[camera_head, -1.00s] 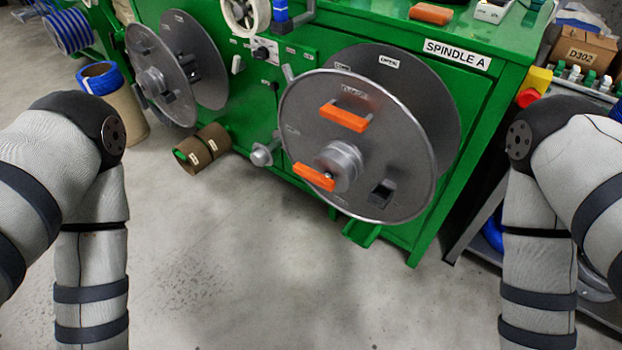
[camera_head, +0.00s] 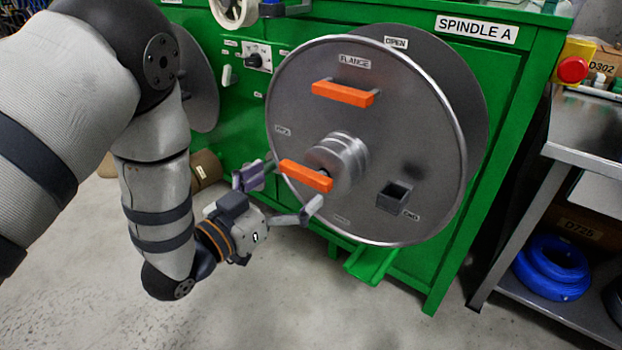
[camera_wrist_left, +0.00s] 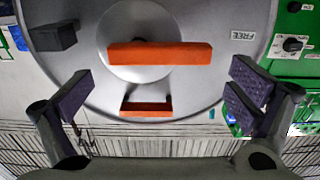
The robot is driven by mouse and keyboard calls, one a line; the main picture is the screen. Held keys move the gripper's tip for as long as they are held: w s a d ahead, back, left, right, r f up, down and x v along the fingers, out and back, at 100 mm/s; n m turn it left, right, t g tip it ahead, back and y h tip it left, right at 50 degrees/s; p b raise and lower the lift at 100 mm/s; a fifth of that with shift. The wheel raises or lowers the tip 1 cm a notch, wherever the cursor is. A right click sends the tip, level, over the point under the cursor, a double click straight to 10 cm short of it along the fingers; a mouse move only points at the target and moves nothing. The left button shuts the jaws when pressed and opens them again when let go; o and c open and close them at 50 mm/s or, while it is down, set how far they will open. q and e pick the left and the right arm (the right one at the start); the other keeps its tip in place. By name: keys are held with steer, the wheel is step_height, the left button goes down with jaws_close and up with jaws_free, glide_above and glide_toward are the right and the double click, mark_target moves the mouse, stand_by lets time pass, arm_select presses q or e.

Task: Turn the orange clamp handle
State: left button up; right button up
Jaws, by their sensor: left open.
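The orange clamp handle (camera_head: 306,176) is a bar on the round metal hub (camera_head: 345,158) at the middle of the grey flange disc (camera_head: 400,135). It slants slightly down to the right in the head view. In the left wrist view the clamp handle (camera_wrist_left: 160,53) lies level in front of the hub. My left gripper (camera_head: 283,192) is open, its fingers spread just in front of and beside the handle. In the wrist view its purple-padded fingers (camera_wrist_left: 161,96) are empty, one at each side, with the handle above and between them. My right gripper is out of view.
A second orange handle (camera_head: 343,93) is fixed near the disc's top. A dark square block (camera_head: 393,197) sticks out at lower right. The green machine (camera_head: 520,75) stands behind. A metal shelf (camera_head: 590,140) with blue coils (camera_head: 552,267) is right. The front floor is clear.

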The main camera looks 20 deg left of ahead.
mark_target(301, 175)
arm_select(q)
steer(key=x, duration=0.5)
steer(key=shift+w+b, duration=0.1)
steer(key=shift+b, duration=0.25)
steer(key=shift+c, duration=0.2)
steer(key=shift+f, duration=0.1)
steer(key=c, duration=1.3)
